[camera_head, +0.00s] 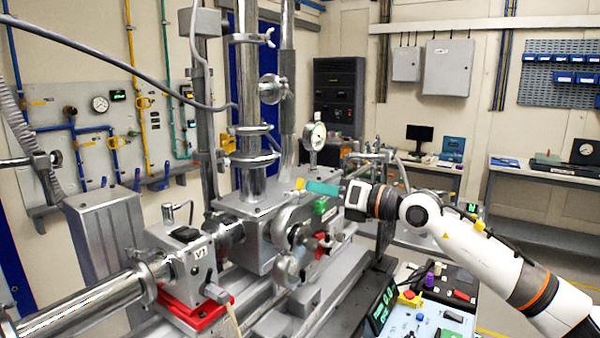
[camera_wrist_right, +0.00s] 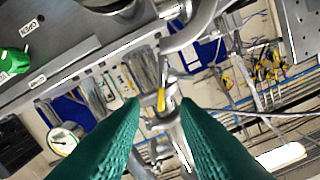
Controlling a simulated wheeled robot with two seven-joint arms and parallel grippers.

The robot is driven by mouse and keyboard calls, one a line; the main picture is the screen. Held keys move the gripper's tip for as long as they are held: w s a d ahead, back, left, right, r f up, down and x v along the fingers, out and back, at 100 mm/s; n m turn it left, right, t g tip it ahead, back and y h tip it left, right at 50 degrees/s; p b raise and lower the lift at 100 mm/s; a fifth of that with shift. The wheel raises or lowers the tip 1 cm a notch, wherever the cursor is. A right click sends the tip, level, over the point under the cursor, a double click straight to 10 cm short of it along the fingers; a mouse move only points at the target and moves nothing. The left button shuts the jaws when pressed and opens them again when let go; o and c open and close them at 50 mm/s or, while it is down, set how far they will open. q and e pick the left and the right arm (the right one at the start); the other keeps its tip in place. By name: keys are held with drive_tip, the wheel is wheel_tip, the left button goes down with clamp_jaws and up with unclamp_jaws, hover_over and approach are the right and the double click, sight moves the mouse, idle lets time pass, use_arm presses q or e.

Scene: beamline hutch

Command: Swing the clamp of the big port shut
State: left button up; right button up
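The big port (camera_head: 290,225) is a round steel flange on the side of the grey chamber. Its clamp appears as curved bright metal (camera_wrist_right: 192,32) at the top of the right wrist view; its exact opening is hard to tell. A small yellow piece (camera_wrist_right: 161,99) shows between my fingertips, and a yellow tip (camera_head: 299,184) also shows there in the head view. My right gripper (camera_head: 308,187) is at the chamber's front, just above the port. My left gripper is out of view.
A green knob (camera_wrist_right: 12,62) near an OPEN label sits beside the port. A dial gauge (camera_head: 314,135) stands above the chamber. Valve V1 (camera_head: 190,265) is left of it on a red base. A bench with a black tray (camera_head: 455,285) lies below my right arm.

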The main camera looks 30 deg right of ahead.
sight(300, 181)
drive_tip(key=p+x, duration=0.3)
drive_tip(key=x, duration=0.1)
drive_tip(key=shift+w+a+r, duration=0.1)
drive_tip(key=shift+w+r, duration=0.1)
drive_tip(key=shift+w+a+f, duration=0.25)
drive_tip(key=shift+w+a, duration=0.05)
drive_tip(key=shift+w, duration=0.25)
drive_tip(key=shift+c, duration=0.6)
clamp_jaws()
